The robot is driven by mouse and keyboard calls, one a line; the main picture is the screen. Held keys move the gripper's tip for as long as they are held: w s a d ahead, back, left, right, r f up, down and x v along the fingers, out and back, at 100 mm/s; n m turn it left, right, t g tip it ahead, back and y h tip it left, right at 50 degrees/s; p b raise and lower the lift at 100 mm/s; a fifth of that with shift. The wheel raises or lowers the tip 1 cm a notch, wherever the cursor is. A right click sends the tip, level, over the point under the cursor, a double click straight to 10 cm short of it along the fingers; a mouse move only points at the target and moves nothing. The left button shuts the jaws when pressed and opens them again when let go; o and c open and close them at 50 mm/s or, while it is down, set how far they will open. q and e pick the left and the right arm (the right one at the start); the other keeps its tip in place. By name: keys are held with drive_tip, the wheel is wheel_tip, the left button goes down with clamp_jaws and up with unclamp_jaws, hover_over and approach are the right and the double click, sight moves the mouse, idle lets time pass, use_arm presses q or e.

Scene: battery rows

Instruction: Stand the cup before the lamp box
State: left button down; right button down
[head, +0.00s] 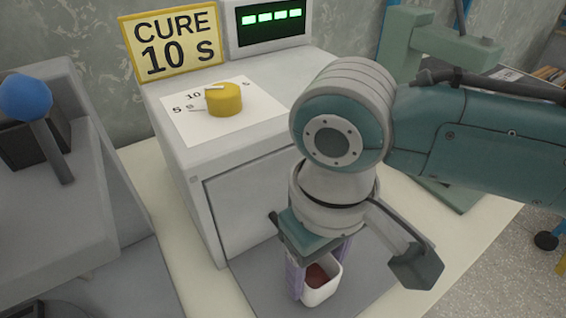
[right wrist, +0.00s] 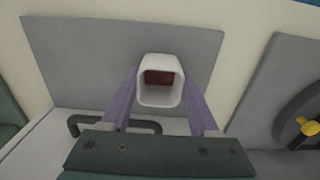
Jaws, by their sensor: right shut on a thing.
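The cup (head: 322,289) is small, white and squarish, with reddish-brown stuff inside. My right gripper (head: 319,277) is shut on it, one purple finger on each side. The cup also shows between the fingers in the right wrist view (right wrist: 145,96). It looks roughly upright over the grey mat (head: 262,288), in front of the lamp box; I cannot tell whether it touches the mat. The lamp box (head: 245,200) is light grey, with a yellow dial (head: 224,100) on top and a lit green display (head: 272,17) behind. My arm hides part of its front. My left gripper is not in view.
A yellow sign (head: 172,41) reads "CURE 10 S". A grey machine with a blue-knobbed lever (head: 27,97) stands at the left. A green stand (head: 440,40) is behind my right arm. The mat left of the cup is clear.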

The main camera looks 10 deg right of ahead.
sight(313, 285)
drive_tip(key=shift+f, duration=0.15)
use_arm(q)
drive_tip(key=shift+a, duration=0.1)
use_arm(e)
drive_tip(key=shift+c, duration=0.7)
unclamp_jaws()
wheel_tip(313, 285, up, 11)
drive_tip(key=p, duration=0.3)
drive_tip(key=shift+s+a+y, duration=1)
drive_tip(key=shift+s+a, duration=0.55)
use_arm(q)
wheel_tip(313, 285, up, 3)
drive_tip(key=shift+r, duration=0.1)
use_arm(e)
drive_tip(key=s+d+f+m+t+h, duration=0.1)
drive_tip(key=s+d+m+t, duration=0.1)
drive_tip(key=s+d, duration=0.7)
drive_tip(key=d+t, duration=0.1)
drive_tip(key=d, duration=0.2)
drive_tip(key=shift+d+f+t+h, duration=0.25)
drive_tip(key=shift+f+t+h, duration=0.05)
drive_tip(key=shift+h, duration=0.1)
